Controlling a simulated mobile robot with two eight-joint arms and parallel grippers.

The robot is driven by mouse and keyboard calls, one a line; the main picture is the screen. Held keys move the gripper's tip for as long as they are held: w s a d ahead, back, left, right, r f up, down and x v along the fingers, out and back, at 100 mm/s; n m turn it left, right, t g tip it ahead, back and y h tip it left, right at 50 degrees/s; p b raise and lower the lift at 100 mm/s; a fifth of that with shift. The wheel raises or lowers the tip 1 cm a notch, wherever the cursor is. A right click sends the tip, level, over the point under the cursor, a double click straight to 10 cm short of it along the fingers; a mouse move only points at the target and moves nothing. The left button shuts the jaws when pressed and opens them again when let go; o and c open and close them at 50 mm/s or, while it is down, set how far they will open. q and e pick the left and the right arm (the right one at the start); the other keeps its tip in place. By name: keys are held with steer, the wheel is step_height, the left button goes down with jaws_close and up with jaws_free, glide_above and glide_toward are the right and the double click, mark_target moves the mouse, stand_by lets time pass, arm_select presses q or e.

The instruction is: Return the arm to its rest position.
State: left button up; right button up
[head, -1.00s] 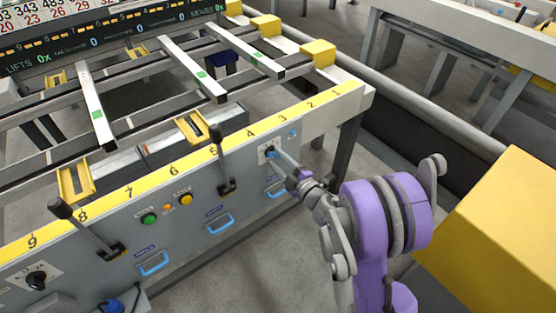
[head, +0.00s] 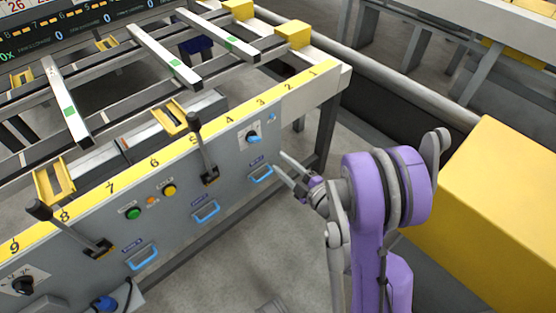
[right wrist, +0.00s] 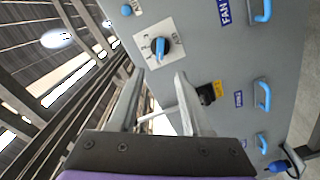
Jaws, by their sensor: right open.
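My right arm is purple and grey and reaches in from the right of the head view. Its right gripper (head: 283,172) is open and empty, a little in front of the control panel (head: 228,155). The two fingers also show spread apart in the right wrist view (right wrist: 160,100). The blue rotary knob (head: 254,138) on its white plate is just above and left of the fingers, apart from them. The knob also shows beyond the fingertips in the right wrist view (right wrist: 160,47). My left gripper is not in view.
Two black-handled levers (head: 203,148) (head: 70,230) stick out of the panel. Blue drawer handles (head: 261,175) sit below. A large yellow block (head: 497,205) stands close right of my arm. The floor (head: 235,265) in front of the panel is clear.

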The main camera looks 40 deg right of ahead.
steer(key=shift+r, duration=0.1)
stand_by(0.4)
steer(key=s+a+f+m+g+h, duration=0.1)
steer(key=s+a+f+m+g, duration=0.2)
steer(key=s+a+m+g, duration=1.4)
arm_select(q)
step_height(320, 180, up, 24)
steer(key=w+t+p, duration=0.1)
steer(key=p, duration=2)
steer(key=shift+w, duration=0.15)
arm_select(e)
step_height(320, 180, up, 24)
steer(key=d+n+t, duration=0.1)
steer(key=n+t, duration=0.3)
steer(key=shift+w, duration=0.2)
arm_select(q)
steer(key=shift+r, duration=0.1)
arm_select(e)
steer(key=shift+s+d, duration=0.1)
